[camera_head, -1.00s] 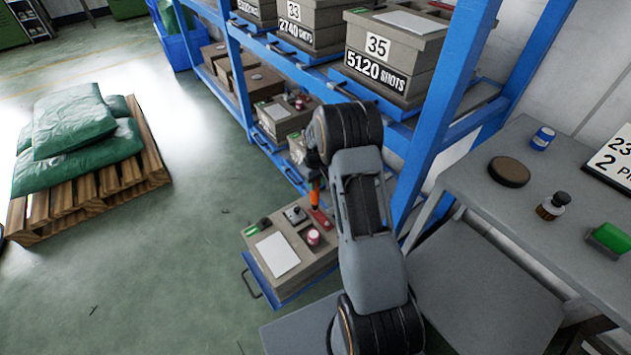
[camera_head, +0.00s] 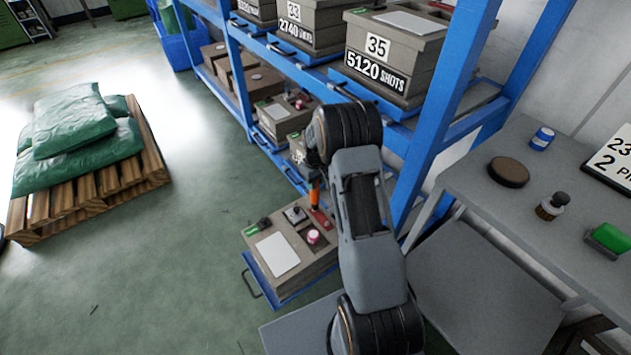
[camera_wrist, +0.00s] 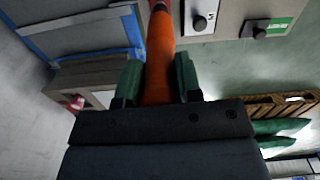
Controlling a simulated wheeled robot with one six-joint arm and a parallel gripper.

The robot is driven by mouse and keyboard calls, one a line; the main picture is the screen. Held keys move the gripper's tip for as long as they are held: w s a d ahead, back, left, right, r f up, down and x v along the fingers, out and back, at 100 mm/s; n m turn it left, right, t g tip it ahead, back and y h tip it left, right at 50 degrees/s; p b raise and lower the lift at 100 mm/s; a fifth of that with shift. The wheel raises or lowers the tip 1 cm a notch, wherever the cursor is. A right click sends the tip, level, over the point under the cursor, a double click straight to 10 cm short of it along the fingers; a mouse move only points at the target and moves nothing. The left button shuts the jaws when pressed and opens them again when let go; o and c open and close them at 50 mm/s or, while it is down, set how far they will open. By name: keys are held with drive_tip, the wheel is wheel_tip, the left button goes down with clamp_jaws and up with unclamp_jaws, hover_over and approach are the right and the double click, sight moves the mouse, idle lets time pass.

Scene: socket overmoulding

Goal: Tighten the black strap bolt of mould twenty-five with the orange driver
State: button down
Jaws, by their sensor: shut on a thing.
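My gripper (camera_wrist: 160,76) is shut on the orange driver (camera_wrist: 158,50), with a green finger on either side of the handle. In the head view the driver (camera_head: 315,196) points down over the red strip on a grey-brown mould (camera_head: 313,262). The driver's tip is hard to see, so I cannot tell whether it touches. On the mould's top are a black knob on a pale plate (camera_head: 295,214), a black knob by a green label (camera_head: 262,224), a red-and-white cap (camera_head: 313,237) and a white sheet (camera_head: 277,254). The mould's number is hidden.
The mould sits on a pulled-out blue tray (camera_head: 252,285) below the blue rack (camera_head: 440,120), whose post stands right beside my arm. Other moulds, one marked 35 (camera_head: 395,62), fill the shelves. A grey table (camera_head: 465,180) is at right. Floor is open at left, before a pallet (camera_head: 100,188).

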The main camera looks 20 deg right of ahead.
drive_tip(key=shift+s+f+b, duration=0.1)
drive_tip(key=shift+f+b, duration=0.7)
drive_tip(key=shift+f, duration=0.55)
idle(2.2)
drive_tip(key=shift+r, duration=0.15)
drive_tip(key=shift+r+p, duration=1.85)
drive_tip(key=shift+r, duration=0.65)
